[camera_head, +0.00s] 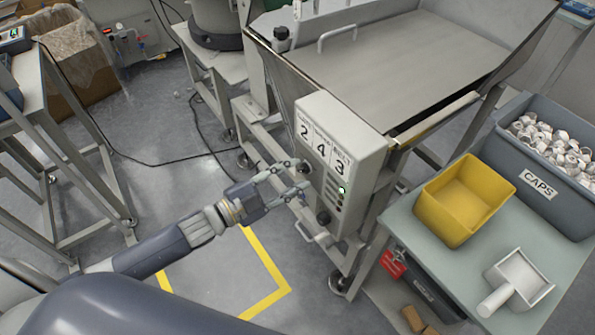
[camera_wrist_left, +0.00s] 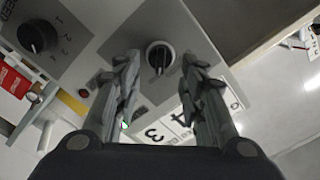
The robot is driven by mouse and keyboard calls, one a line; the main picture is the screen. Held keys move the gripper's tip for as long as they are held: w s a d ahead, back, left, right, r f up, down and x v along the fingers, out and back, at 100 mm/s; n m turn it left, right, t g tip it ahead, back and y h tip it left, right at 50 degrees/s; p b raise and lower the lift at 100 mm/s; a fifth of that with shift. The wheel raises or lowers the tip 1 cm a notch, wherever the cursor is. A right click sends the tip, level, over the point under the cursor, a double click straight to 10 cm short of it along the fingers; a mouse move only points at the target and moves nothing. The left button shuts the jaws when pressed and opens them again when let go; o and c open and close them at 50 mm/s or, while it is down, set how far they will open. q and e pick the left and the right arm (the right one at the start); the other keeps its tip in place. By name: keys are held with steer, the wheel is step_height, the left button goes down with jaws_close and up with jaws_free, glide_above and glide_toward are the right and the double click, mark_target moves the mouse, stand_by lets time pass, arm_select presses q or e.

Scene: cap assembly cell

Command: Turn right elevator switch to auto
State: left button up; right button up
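The grey control box (camera_head: 362,140) stands on the front of the machine, with the large numbers 2, 4 and 3 on top. A round black switch (camera_wrist_left: 160,57) with a raised grip bar shows in the left wrist view. Its bar points roughly up and down in that picture. A dark knob (camera_head: 305,167) shows at the box's edge in the head view. My left gripper (camera_head: 299,176) is open at the box; in the left wrist view its fingers stand either side of the switch, with visible gaps. Contact cannot be told. My right gripper is out of view.
A second black knob (camera_wrist_left: 38,37) marked with numbers sits on the panel, near small coloured buttons. A side table (camera_head: 525,240) at right holds a yellow bin (camera_head: 463,200), a grey caps crate (camera_head: 490,145) and a scoop (camera_head: 520,280). The floor before the machine is clear.

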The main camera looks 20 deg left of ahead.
arm_select(q)
steer(key=shift+x, duration=0.95)
steer(key=c, duration=0.9)
